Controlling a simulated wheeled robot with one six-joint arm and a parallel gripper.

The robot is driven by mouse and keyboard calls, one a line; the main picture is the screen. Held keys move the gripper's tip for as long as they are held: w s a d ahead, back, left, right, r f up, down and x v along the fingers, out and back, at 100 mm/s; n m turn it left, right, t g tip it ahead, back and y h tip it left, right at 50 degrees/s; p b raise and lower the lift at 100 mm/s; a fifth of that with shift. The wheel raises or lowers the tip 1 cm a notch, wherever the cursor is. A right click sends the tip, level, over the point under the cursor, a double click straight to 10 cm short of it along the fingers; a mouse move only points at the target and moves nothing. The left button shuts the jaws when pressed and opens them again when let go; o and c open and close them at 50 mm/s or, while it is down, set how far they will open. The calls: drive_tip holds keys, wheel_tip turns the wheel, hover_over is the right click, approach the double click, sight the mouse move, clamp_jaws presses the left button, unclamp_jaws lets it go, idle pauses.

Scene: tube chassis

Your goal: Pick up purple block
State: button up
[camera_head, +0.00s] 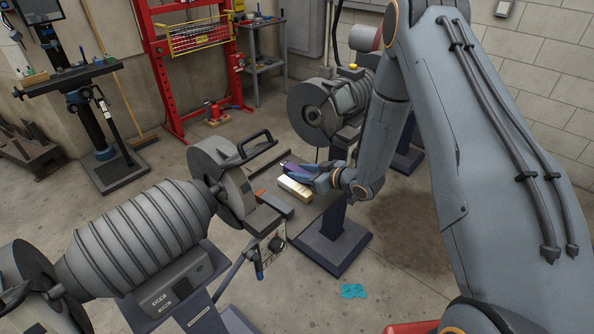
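My gripper (302,174) reaches in from the right at the middle of the view, above the machine's grey bed. A dark purple shape (292,169), which looks like the purple block, is at its fingertips. The shape is small and partly merged with the fingers, so I cannot tell whether they are shut on it. A cream-coloured block (294,189) lies just below the gripper.
A large grey ribbed machine (140,240) fills the lower left. Another round grey machine (330,108) stands behind the gripper. A red press frame (158,62) is at the back left. A teal patch (353,291) lies on open floor at the lower right.

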drive_tip(key=shift+w+a+f, duration=0.2)
drive_tip(key=shift+w+a, duration=0.1)
drive_tip(key=shift+w, duration=0.05)
clamp_jaws()
drive_tip(key=shift+r, duration=0.15)
